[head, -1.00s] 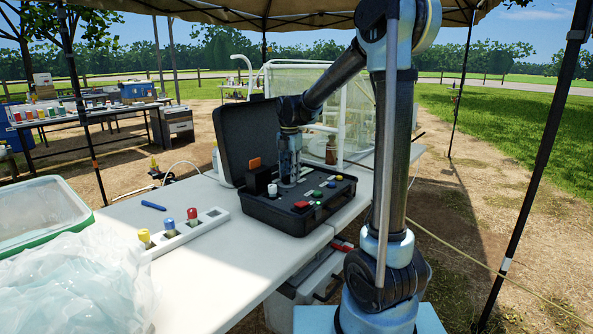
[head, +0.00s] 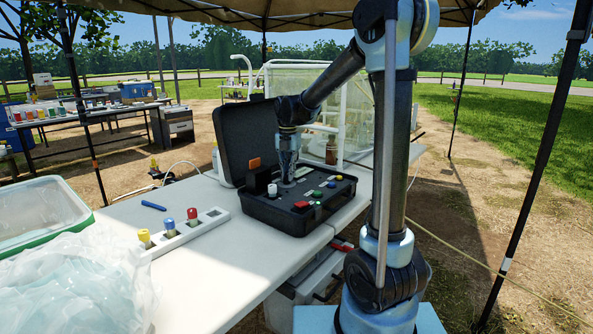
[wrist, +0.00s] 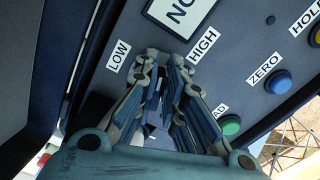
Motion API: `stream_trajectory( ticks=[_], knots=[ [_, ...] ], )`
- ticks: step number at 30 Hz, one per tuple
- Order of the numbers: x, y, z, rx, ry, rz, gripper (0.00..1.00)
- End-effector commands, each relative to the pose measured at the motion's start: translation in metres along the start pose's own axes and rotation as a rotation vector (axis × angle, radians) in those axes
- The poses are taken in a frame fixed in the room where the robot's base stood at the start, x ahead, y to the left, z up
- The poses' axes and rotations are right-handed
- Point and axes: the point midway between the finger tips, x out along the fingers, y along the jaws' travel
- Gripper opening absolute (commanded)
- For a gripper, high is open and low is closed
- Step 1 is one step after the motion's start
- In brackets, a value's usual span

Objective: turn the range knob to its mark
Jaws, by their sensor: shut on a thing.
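The black instrument case (head: 268,212) stands open on the white table, its panel facing up. My gripper (head: 287,182) points down onto the panel near the raised lid. In the wrist view my gripper (wrist: 168,62) has its fingers close together between the LOW label (wrist: 118,56) and the HIGH label (wrist: 204,47). It is shut on the range knob, which the fingers hide. I cannot see the knob's pointer or its mark.
A blue button (wrist: 278,81) by ZERO and a green button (wrist: 229,125) sit to the right. A red button (head: 301,205) is near the case's front. A white rack (head: 165,243) with coloured-capped vials and a blue pen (head: 153,206) lie left on the table.

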Motion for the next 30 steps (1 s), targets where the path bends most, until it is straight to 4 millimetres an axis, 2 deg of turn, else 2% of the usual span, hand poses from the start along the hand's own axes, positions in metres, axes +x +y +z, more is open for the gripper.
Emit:
stream_trajectory(
  ticks=[6,16,24,30],
  knots=[
    [-0.0003,0.0039,-0.0003,-0.151,0.001,0.002,0.0],
    [-0.0004,0.0045,-0.0002,-0.172,0.001,0.002,0.0],
    [-0.0004,0.0082,-0.0011,-0.368,0.0,0.002,0.0],
    [-0.0005,0.009,-0.0013,-0.415,0.0,0.003,0.0]
  ],
)
